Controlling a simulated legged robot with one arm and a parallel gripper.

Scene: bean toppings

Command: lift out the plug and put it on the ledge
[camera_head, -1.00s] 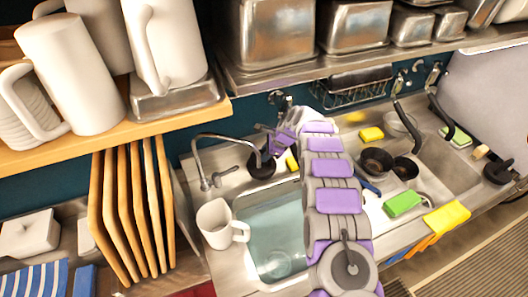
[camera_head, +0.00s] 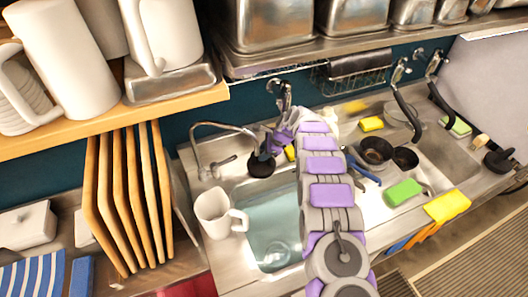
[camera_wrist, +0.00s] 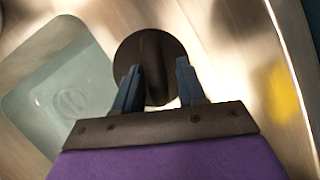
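The plug (camera_head: 261,165) is a dark round disc on the steel ledge (camera_head: 237,178) behind the water-filled basin (camera_head: 270,215). In the wrist view the plug (camera_wrist: 137,50) shows a raised ridge across its middle and lies beyond my fingertips, outside the water. My gripper (camera_wrist: 158,75) is open, with one blue-grey finger on each side of the ridge and a bright gap at the right finger. I cannot tell whether a finger touches it. In the head view my gripper (camera_head: 270,150) is small and partly hidden by my arm. A round drain (camera_wrist: 70,101) shows under the water.
A white mug (camera_head: 215,213) stands at the basin's left edge. A curved faucet (camera_head: 205,150) rises behind it. Dark pans (camera_head: 376,152), a green sponge (camera_head: 403,192) and yellow cloth (camera_head: 447,205) lie right of my arm. Shelves with steel pans (camera_head: 271,22) hang above.

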